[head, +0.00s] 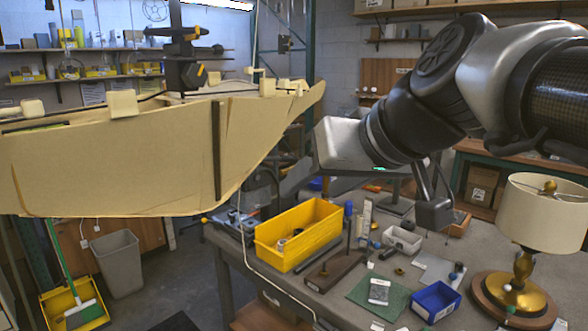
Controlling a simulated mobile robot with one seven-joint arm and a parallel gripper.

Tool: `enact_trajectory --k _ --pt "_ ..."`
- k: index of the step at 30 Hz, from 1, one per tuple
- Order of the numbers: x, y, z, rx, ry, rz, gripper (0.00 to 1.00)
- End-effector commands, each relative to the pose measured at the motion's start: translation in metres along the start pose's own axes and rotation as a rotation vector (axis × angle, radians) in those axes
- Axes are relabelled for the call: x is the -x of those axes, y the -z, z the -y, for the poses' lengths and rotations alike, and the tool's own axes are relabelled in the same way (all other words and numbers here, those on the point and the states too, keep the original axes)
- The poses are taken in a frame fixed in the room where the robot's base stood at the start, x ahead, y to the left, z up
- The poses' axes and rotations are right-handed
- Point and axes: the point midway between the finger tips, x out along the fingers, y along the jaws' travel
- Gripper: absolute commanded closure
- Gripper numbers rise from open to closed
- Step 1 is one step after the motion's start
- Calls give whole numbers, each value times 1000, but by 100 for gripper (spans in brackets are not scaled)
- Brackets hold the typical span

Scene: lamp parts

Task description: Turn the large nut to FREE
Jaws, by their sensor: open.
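The assembled lamp, with a cream shade (545,215) and a brass stem (523,268), stands upright on a round wooden base (490,290) at the right of the bench. A small brass knob (550,187) tops the shade. I cannot make out the large nut or any FREE marking. My arm (440,75) reaches in from the upper right, and its pale end housing (345,145) is above the bench, left of the lamp. A dark jointed piece (434,214) hangs below the wrist; I cannot tell whether it belongs to my gripper. No fingertips are clearly visible.
The grey bench (335,305) holds a yellow bin (300,238), a blue bin (436,300), a green mat (365,300), a brown block with a rod (333,272) and several small parts. A large tan hull-shaped piece (110,160) fills the upper left.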

Motion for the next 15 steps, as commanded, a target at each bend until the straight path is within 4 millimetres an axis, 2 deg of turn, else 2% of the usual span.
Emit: enact_trajectory --k 6,15 --pt "4 -11 -2 -3 -10 25 45" --pt "3 -11 -2 -3 -11 25 45"
